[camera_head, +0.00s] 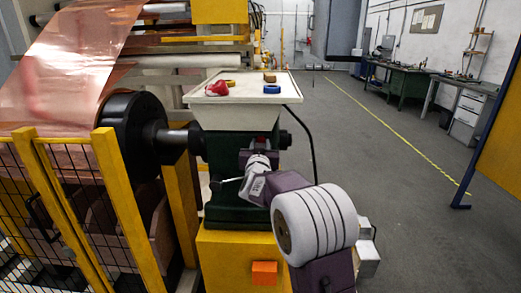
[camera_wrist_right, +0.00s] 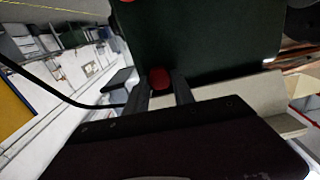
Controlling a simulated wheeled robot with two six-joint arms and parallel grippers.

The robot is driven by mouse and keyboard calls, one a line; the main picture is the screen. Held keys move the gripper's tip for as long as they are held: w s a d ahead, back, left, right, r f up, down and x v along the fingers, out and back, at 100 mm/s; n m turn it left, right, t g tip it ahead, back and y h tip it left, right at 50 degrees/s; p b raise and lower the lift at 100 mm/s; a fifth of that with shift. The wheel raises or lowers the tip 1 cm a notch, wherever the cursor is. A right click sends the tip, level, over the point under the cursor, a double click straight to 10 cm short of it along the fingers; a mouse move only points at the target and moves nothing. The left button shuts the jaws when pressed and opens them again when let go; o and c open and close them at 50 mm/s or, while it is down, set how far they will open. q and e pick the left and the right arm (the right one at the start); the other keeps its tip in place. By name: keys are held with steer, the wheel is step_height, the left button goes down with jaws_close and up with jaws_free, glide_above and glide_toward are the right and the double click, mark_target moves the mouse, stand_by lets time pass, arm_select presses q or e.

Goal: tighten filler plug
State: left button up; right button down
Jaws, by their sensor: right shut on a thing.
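The filler plug (camera_wrist_right: 159,78) is a small red piece on the dark green housing (camera_wrist_right: 215,40) in the wrist view. My right gripper (camera_wrist_right: 160,90) is shut on it, one dark finger on each side. In the head view my right gripper (camera_head: 247,155) reaches the front face of the green housing (camera_head: 222,150), below the tray. My left gripper is not in view.
A cream tray (camera_head: 245,98) on the housing holds a red item (camera_head: 217,88), a blue ring (camera_head: 271,89) and other small things. A yellow mesh guard (camera_head: 115,180) and copper foil (camera_head: 70,65) stand left. A black cable (camera_head: 313,150) hangs right; the floor beyond is clear.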

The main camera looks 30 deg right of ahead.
steer(key=m+b, duration=0.3)
steer(key=m, duration=0.2)
steer(key=shift+f+m, duration=0.1)
steer(key=shift+m, duration=0.2)
steer(key=m+b, duration=0.2)
steer(key=m, duration=0.3)
steer(key=shift+b, duration=0.35)
steer(key=m+b, duration=0.2)
steer(key=m, duration=0.4)
steer(key=shift+d+b, duration=0.1)
steer(key=shift+b, duration=0.25)
steer(key=m+b, duration=0.2)
steer(key=m, duration=0.2)
steer(key=shift+f, duration=0.1)
steer(key=m+b, duration=0.2)
steer(key=m, duration=0.3)
steer(key=shift+m, duration=0.4)
steer(key=m+b, duration=0.2)
steer(key=m, duration=0.3)
steer(key=shift+f, duration=0.1)
steer(key=m+b, duration=0.1)
steer(key=m, duration=0.4)
steer(key=shift+b, duration=0.3)
steer(key=m+b, duration=0.1)
steer(key=m, duration=0.4)
steer(key=shift+b, duration=0.3)
